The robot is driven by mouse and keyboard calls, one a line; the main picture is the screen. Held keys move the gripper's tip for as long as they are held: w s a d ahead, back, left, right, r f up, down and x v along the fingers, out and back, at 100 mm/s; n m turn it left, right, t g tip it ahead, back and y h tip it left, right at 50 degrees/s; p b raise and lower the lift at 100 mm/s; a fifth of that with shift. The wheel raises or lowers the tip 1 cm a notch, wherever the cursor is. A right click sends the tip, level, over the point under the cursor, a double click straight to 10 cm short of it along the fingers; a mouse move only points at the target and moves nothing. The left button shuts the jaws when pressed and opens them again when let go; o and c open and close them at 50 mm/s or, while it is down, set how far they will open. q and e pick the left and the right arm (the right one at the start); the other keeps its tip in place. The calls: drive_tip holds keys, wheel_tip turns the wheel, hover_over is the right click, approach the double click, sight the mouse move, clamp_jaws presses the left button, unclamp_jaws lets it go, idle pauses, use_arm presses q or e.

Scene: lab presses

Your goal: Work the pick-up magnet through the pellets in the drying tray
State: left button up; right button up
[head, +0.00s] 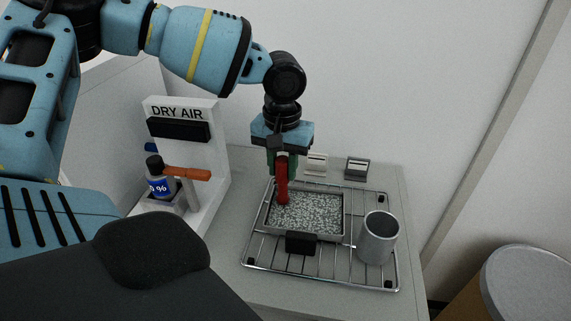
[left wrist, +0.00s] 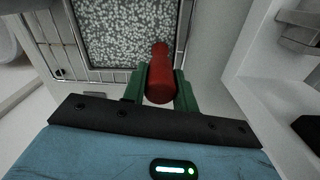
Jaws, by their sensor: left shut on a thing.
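The red pick-up magnet (head: 282,188) is upright between the green fingers of my left gripper (head: 282,164), which is shut on it. Its lower end is at the left part of the drying tray (head: 322,237), at or in the grey-white pellets (head: 312,212); I cannot tell how deep. In the left wrist view the magnet (left wrist: 159,80) sits between the fingers of my left gripper (left wrist: 160,82), its far end over the edge of the pellets (left wrist: 118,32). No pellets clinging to it can be made out. My right gripper is not in view.
The tray lies on a wire rack (head: 262,254). A grey cup (head: 378,240) stands on the rack's right side. The white DRY AIR unit (head: 207,150), with a bottle (head: 158,180) and an orange handle (head: 188,174), stands left. Two small boxes (head: 357,168) (head: 316,163) are behind.

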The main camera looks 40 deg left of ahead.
use_arm(q)
drive_tip(key=shift+d, duration=0.1)
